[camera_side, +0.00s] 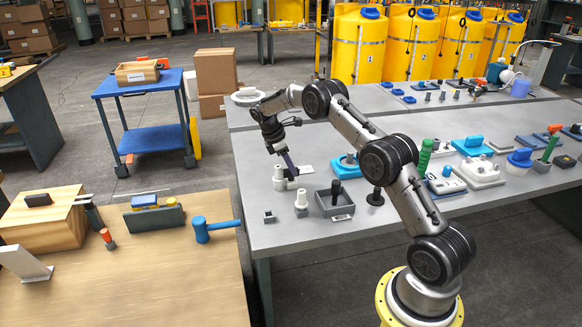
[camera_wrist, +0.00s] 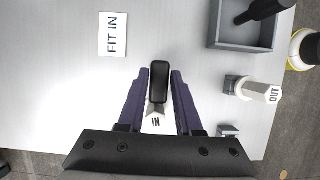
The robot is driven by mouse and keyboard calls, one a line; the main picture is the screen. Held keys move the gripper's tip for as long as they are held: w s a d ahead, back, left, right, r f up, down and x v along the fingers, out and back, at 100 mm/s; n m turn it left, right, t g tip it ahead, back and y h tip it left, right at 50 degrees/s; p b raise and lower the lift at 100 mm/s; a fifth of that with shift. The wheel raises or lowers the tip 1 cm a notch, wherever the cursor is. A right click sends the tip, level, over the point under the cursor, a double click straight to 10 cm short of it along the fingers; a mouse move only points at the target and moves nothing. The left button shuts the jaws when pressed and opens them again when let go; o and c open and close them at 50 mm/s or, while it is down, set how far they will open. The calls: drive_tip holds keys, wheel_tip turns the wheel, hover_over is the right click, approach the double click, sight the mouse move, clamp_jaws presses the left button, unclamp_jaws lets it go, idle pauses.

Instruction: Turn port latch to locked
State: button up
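A white fitting marked "IN" (camera_wrist: 156,120) with a black lever (camera_wrist: 159,82) on it is in the wrist view. The lever is between the purple fingers of my gripper (camera_wrist: 160,76), with a narrow light gap on each side. In the side view my gripper (camera_side: 290,172) is low over the table beside a white post (camera_side: 279,178), pointing down. I see no mark that tells the latch's locked position. The fingers hide part of the fitting, and the lever is too small to make out in the side view.
A white fitting marked "OUT" (camera_wrist: 258,90) and a grey open box (camera_wrist: 216,28) holding a black-handled thing are at the right. A blue-based fitting (camera_side: 347,165) stands beyond the box. Table space left of the fitting is clear.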

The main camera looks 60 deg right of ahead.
drive_tip(key=o, duration=0.3)
drive_tip(key=shift+o, duration=0.2)
drive_tip(key=v, duration=1.4)
drive_tip(key=shift+s, duration=0.1)
